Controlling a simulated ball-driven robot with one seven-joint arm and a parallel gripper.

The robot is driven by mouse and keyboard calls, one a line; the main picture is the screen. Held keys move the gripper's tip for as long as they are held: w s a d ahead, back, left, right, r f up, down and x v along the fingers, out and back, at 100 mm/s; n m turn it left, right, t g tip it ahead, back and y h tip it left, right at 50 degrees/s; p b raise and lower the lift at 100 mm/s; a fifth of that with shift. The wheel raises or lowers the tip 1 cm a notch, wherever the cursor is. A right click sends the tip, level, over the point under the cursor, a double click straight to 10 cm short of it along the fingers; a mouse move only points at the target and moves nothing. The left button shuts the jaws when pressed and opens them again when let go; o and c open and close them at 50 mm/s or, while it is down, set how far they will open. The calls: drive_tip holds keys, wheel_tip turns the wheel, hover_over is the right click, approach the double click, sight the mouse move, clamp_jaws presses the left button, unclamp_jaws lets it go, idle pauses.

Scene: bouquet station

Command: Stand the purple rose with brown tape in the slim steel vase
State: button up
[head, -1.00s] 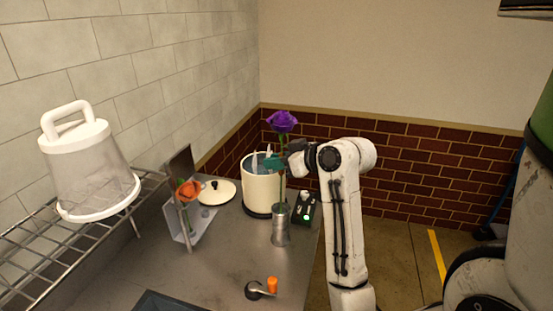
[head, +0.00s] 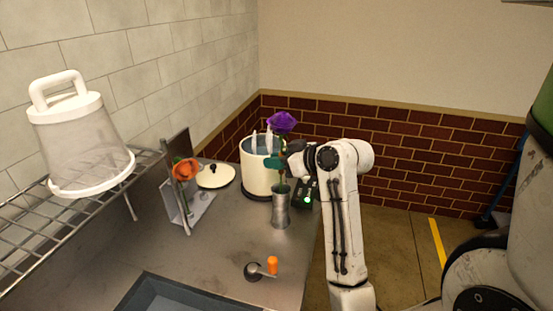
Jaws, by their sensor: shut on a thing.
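The purple rose (head: 281,123) is upright, its bloom above my gripper (head: 280,162). My gripper is shut on its stem, reaching in from the right. The slim steel vase (head: 281,211) stands on the steel counter directly below. The stem runs down to the vase's mouth, and its lower end is hidden there; I cannot tell how deep it sits. The brown tape is too small to make out.
A cream canister (head: 257,182) with tools stands just behind the vase. A dark box with a green light (head: 307,199) is to its right. An orange rose (head: 185,170) in a holder is at left. An orange-knobbed crank (head: 271,265) and a sink (head: 185,294) are in front.

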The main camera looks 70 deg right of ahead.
drive_tip(key=shift+f+b, duration=0.95)
drive_tip(key=shift+f, duration=0.55)
drive_tip(key=o, duration=0.9)
drive_tip(key=shift+o, duration=0.2)
drive_tip(key=o, duration=0.6)
drive_tip(key=shift+s+r, duration=0.15)
